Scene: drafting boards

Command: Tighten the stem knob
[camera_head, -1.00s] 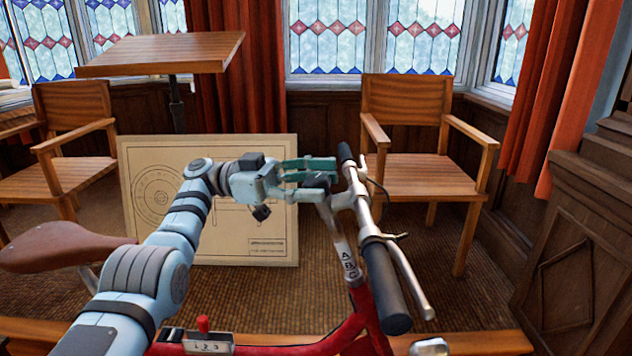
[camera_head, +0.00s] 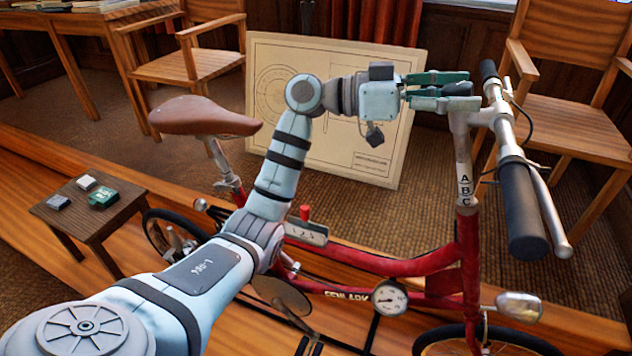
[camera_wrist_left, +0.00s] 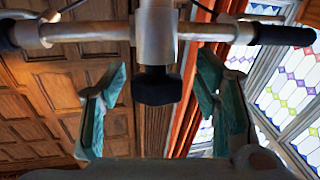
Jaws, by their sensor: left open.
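The stem knob (camera_head: 459,89) is small and dark, near the top of the handlebar stem (camera_head: 464,160) marked A, B, C on the red bicycle. In the left wrist view the black knob (camera_wrist_left: 158,87) sits below the handlebar clamp. My left gripper (camera_head: 462,90) is open, with its green fingers (camera_wrist_left: 162,72) on either side of the knob. The wrist view shows a gap between each finger and the knob. In the head view the near finger partly covers the knob. My right gripper is not in view.
The handlebar (camera_head: 505,150) with a dark grip lies just beyond the fingertips. The brown saddle (camera_head: 205,115), a gauge (camera_head: 390,297) and a 1-2-3 selector with a red lever (camera_head: 305,228) are on the bicycle. A drawing board (camera_head: 400,140) stands behind my arm. A small table (camera_head: 95,215) is at left.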

